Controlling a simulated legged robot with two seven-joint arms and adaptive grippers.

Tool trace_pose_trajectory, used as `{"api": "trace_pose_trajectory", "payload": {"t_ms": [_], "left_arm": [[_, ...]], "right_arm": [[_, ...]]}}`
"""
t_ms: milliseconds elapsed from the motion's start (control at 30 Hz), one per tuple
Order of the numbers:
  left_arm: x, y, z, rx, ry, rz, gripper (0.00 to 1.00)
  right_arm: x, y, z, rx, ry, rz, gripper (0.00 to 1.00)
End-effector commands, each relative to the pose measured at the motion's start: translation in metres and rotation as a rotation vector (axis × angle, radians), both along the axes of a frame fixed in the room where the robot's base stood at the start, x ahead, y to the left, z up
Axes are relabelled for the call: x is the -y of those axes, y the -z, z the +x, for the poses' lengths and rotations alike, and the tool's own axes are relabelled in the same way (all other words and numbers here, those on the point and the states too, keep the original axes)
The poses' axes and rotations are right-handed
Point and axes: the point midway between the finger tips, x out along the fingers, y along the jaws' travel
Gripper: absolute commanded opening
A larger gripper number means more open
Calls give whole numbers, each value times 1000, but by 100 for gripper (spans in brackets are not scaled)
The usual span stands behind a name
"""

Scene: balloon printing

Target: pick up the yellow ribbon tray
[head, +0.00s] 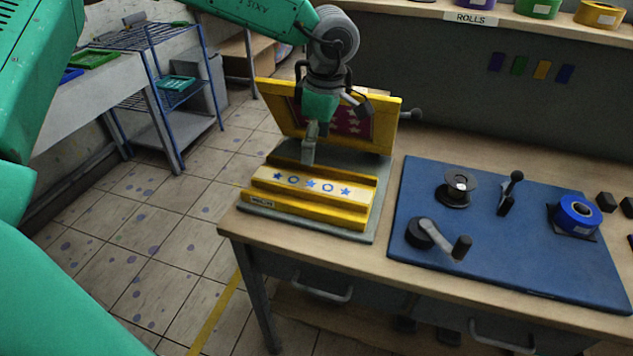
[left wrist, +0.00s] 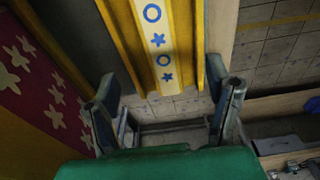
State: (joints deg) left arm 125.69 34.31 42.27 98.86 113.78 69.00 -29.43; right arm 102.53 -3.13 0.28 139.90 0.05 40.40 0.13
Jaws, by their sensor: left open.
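The yellow ribbon tray (head: 305,208) lies on a grey-green base plate at the left end of the bench. A cream strip (head: 305,182) with blue stars and rings runs along it. My left gripper (head: 309,153) is above the tray's far side, in front of the raised yellow frame. In the left wrist view the left gripper (left wrist: 166,108) has its two fingers wide apart with nothing between them, and the end of the tray (left wrist: 128,45) shows just beyond them. No contact shows. My right gripper is not in view.
The yellow frame (head: 388,124) with a maroon starred panel stands tilted behind the tray. A blue mat (head: 535,255) at right holds a crank (head: 436,237), a spool (head: 458,187), a lever (head: 510,194) and a blue roll (head: 576,215). A blue wire rack stands at left.

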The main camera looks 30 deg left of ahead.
Motion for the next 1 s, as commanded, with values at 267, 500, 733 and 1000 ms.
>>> {"api": "trace_pose_trajectory", "payload": {"t_ms": [267, 500, 733, 1000], "left_arm": [[-6, 57, 2, -7, -1, 2, 72], [-9, 73, 1, -3, 0, 1, 72], [-14, 99, 2, -6, -1, 1, 72], [-17, 123, 1, -3, 1, 1, 72]], "right_arm": [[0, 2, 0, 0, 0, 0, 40], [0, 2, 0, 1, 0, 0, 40], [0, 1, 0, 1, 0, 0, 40], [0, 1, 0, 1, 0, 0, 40]]}}
